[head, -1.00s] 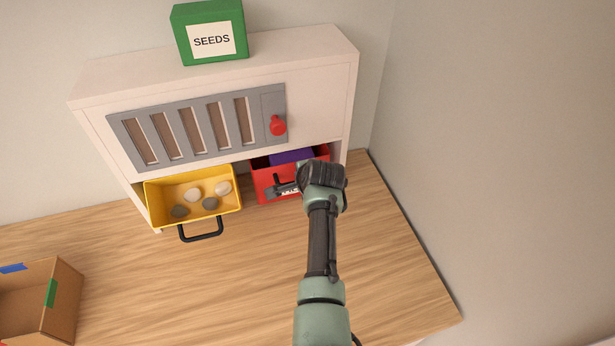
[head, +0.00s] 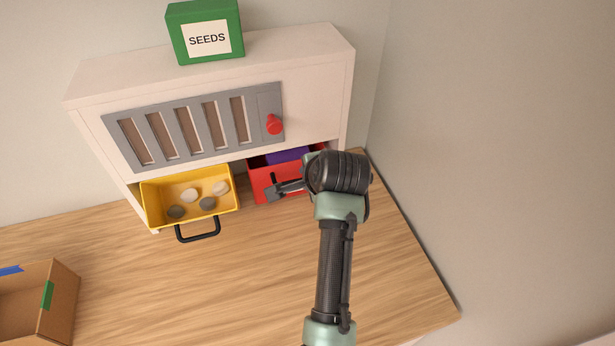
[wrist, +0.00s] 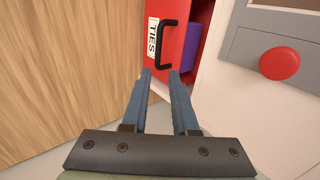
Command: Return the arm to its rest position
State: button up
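My gripper (wrist: 160,76) points at the front of the red drawer (wrist: 178,66) in the wrist view. Its two blue fingers are apart with nothing between them. The drawer's black handle (wrist: 160,46) shows just beyond the fingertips, and I cannot tell whether they touch it. In the head view my gripper (head: 274,193) is in front of the red drawer (head: 258,172), which stands partly pulled out. My arm covers the drawer's right part. A purple object (head: 288,155) sits inside it.
The yellow drawer (head: 149,203) is out and holds several stones. Above are a grey slatted panel (head: 182,130) with a red knob (head: 274,124) and a green SEEDS box (head: 205,15). A cardboard box (head: 57,315) stands at left. The table's (head: 235,285) middle is clear.

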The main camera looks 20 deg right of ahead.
jog(key=shift+r, duration=0.1)
dwell(0.4)
jog(key=a+r+n+t+h, duration=0.1)
jog(key=a+r+n+t, duration=0.15)
jog(key=r, duration=0.75)
jog(key=w+a+r+n+t, duration=0.1)
jog(key=r+n+t, duration=0.25)
jog(key=r, duration=0.55)
jog(key=a+r+n+t+h, duration=0.1)
jog(key=a+r+n+t, duration=0.15)
jog(key=r, duration=0.75)
jog(key=s+a+r+n+t, duration=0.2)
jog(key=s+r+n+t, duration=0.1)
jog(key=s+r, duration=0.3)
jog(key=s+a+r+n+t+y, duration=0.1)
jog(key=s+a+r+n+t, duration=0.2)
jog(key=s+r, duration=0.3)
jog(key=s+a+r+n+t+y, duration=0.1)
jog(key=s+a+r+n+t, duration=0.2)
jog(key=s+r, duration=0.4)
notch_tip(320, 180, up, 4)
jog(key=shift+r+t, duration=0.25)
jog(key=shift+t, duration=0.6)
jog(key=shift+n, duration=0.25)
